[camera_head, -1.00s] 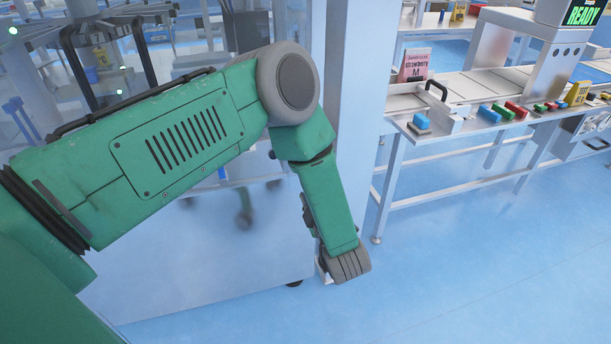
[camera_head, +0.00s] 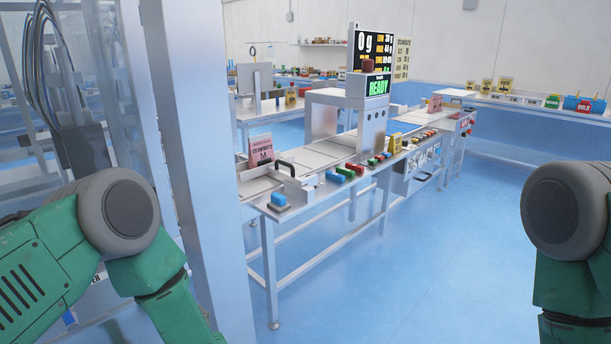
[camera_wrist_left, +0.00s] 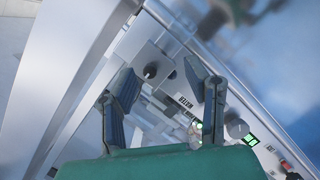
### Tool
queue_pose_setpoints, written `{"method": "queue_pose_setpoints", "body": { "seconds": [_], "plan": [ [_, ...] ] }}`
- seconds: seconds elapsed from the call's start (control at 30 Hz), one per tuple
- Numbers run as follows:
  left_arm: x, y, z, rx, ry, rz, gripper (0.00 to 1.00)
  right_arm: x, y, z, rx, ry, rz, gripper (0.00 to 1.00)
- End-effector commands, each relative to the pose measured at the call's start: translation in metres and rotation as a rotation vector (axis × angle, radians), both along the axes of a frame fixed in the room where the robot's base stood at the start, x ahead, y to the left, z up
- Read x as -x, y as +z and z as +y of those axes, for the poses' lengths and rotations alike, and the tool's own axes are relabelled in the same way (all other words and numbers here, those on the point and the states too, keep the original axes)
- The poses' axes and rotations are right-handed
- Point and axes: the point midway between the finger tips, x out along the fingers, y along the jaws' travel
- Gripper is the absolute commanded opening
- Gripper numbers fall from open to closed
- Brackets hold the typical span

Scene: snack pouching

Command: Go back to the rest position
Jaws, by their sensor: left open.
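My left arm comes in at the lower left of the head view, bent at the elbow, with its gripper cut off below the frame. In the left wrist view my left gripper (camera_wrist_left: 165,90) is open, its two dark fingers spread apart and nothing between them. Grey metal equipment shows beyond the fingers. My right arm shows at the right edge of the head view, its forearm pointing down. The right gripper is outside the head view.
A pale upright post (camera_head: 200,160) stands close beside my left arm. A metal bench (camera_head: 310,205) holds a weighing machine (camera_head: 345,120), a pink pouch card (camera_head: 261,150) and several coloured blocks. A shelf with signs (camera_head: 535,104) runs along the back right. Blue floor (camera_head: 440,250) is clear ahead.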

Motion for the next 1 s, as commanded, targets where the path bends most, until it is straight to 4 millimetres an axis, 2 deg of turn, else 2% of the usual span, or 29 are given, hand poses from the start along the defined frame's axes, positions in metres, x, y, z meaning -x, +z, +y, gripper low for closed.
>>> {"method": "queue_pose_setpoints", "body": {
  "seconds": [0.07,0.1,0.17,0.23,0.3,0.4,0.5,0.6,0.7,0.87,0.9,1.0],
  "plan": [
    [0.021,-0.033,-0.006,-0.046,-0.202,0.243,0.43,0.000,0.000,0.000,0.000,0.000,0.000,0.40],
    [0.039,-0.053,-0.010,-0.077,-0.324,0.390,0.43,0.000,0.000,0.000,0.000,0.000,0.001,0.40],
    [0.076,-0.079,-0.014,-0.129,-0.517,0.620,0.43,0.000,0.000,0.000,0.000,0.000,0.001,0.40],
    [0.126,-0.101,-0.014,-0.180,-0.718,0.850,0.43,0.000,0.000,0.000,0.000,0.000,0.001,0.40],
    [0.174,-0.112,-0.011,-0.217,-0.890,1.042,0.43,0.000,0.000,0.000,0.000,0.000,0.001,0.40],
    [0.234,-0.115,-0.005,-0.251,-1.090,1.249,0.43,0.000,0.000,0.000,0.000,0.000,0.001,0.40],
    [0.277,-0.112,0.001,-0.264,-1.232,1.384,0.43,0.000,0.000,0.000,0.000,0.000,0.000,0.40],
    [0.302,-0.108,0.006,-0.268,-1.314,1.458,0.43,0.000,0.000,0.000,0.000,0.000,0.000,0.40],
    [0.312,-0.106,0.007,-0.269,-1.348,1.486,0.43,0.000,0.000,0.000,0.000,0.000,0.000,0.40],
    [0.312,-0.106,0.007,-0.270,-1.351,1.487,0.43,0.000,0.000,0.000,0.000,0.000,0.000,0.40],
    [0.312,-0.106,0.007,-0.269,-1.350,1.486,0.34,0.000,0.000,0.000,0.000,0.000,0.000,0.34],
    [0.312,-0.106,0.007,-0.269,-1.349,1.486,0.34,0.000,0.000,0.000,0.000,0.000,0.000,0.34]
  ]
}}
